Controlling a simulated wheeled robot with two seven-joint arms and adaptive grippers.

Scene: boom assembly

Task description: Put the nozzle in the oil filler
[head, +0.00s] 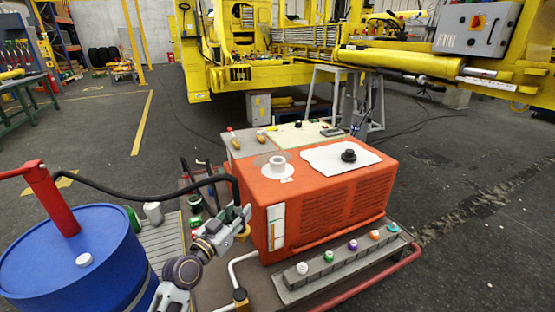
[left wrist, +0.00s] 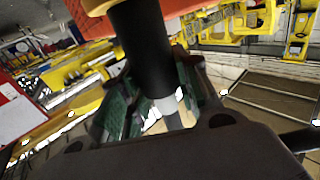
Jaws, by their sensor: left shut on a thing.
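The oil filler (head: 278,167) is a white upright neck on a round white plate, on top of the orange machine (head: 335,205) at its left front. My left gripper (head: 241,218) is beside the machine's left front corner, lower than the filler and apart from it. It is shut on the nozzle, whose black body (left wrist: 147,50) runs between the green finger pads in the left wrist view, with a grey section (left wrist: 170,108) between the fingers. A black hose (head: 130,190) arches from the drum pump to the gripper. The nozzle's tip cannot be made out. My right gripper is not in view.
A blue drum (head: 75,255) with a red pump (head: 52,200) stands at the left. A black cap (head: 348,155) sits on a white cloth (head: 325,160) right of the filler. A ledge (head: 330,278) with several coloured caps runs along the machine's front. Space above the filler is clear.

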